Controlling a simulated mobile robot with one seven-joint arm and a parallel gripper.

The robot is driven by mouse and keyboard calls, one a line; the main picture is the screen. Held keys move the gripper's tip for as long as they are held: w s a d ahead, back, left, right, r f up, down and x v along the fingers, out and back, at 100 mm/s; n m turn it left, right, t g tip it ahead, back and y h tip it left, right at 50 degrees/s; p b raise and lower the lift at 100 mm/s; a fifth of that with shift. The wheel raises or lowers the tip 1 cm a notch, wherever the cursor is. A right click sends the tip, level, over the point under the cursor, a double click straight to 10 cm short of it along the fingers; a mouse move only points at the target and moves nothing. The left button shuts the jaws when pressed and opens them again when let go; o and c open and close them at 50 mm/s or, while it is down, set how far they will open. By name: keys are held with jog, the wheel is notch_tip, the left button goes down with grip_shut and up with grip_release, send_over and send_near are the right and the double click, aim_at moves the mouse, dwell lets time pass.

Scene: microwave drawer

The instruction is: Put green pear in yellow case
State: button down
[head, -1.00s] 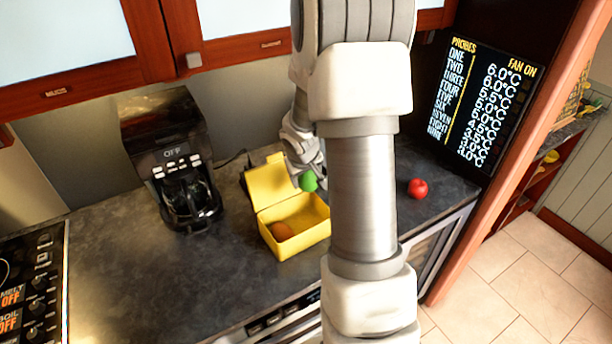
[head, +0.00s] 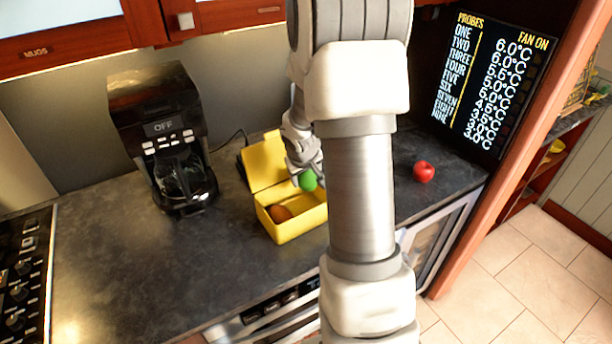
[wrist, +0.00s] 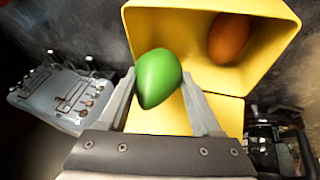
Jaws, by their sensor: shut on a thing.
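The green pear (head: 308,181) is held in my gripper (head: 306,176), which is shut on it. In the wrist view the pear (wrist: 158,78) sits between the two fingers, in front of the case. The yellow case (head: 300,228) stands open on the dark counter, its lid (head: 265,162) raised at the back. The pear appears above the case's back right part; its exact height over the rim is hard to tell. A brown-orange round item (head: 281,214) lies inside the case, and it also shows in the wrist view (wrist: 229,36). My arm hides the case's right end.
A black coffee maker (head: 165,140) stands left of the case. A red apple (head: 424,172) lies on the counter to the right. A stove (head: 25,265) is at far left. The counter (head: 130,260) in front of the coffee maker is clear.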

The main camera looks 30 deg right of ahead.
jog(key=shift+f+b, duration=4.2)
jog(key=shift+f, duration=0.4)
grip_release()
notch_tip(320, 180, up, 11)
jog(key=p, duration=0.9)
jog(key=shift+a+r, duration=0.1)
